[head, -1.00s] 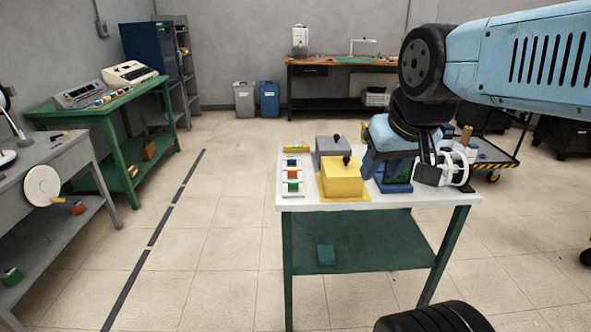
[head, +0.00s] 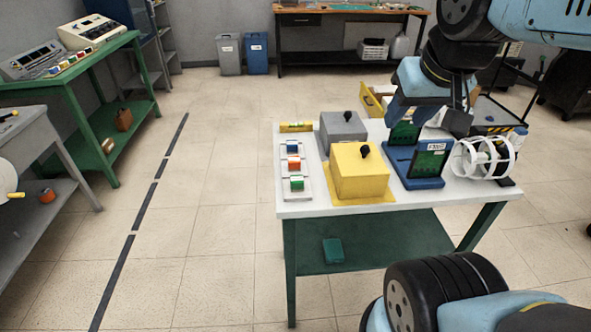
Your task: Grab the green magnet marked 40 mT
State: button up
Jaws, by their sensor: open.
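The green magnet (head: 297,184) sits in the nearest place of a white tray (head: 283,164) on the left side of the white-topped table. Its marking is too small to read. An orange-red magnet (head: 294,163) and a blue magnet (head: 292,146) sit behind it in the same tray. My gripper (head: 428,118) is open, with its fingers pointing down over the right half of the table. It is above and behind the blue stand with green panels (head: 424,183), well to the right of the magnets. It partly hides the stand's rear panel.
A yellow box with a black knob (head: 358,172) and a similar grey box (head: 342,128) stand between the tray and my gripper. A yellow level (head: 296,127) lies behind the tray. A white coil frame (head: 486,157) stands at the right. The lower shelf (head: 385,240) holds a green block (head: 333,250).

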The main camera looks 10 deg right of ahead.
jog(key=o, duration=0.3)
jog(key=shift+w+a+n, duration=0.25)
jog(key=shift+a+n, duration=0.05)
jog(key=shift+o, duration=0.9)
jog(key=w+a+f+n+g, duration=0.1)
jog(key=w+a+n+g, duration=0.1)
jog(key=w+n, duration=0.2)
jog(key=shift+w+a, duration=0.4)
jog(key=shift+w, duration=0.2)
jog(key=n+g+h, duration=0.4)
jog(key=n+h, duration=0.1)
jog(key=n, duration=0.8)
send_over(297, 179)
jog(key=a, duration=0.6)
notch_tip(297, 179, down, 13)
jog(key=shift+y, duration=0.3)
jog(key=x, duration=1.3)
jog(key=shift+w+d+f, duration=0.15)
jog(key=shift+w+d, duration=0.1)
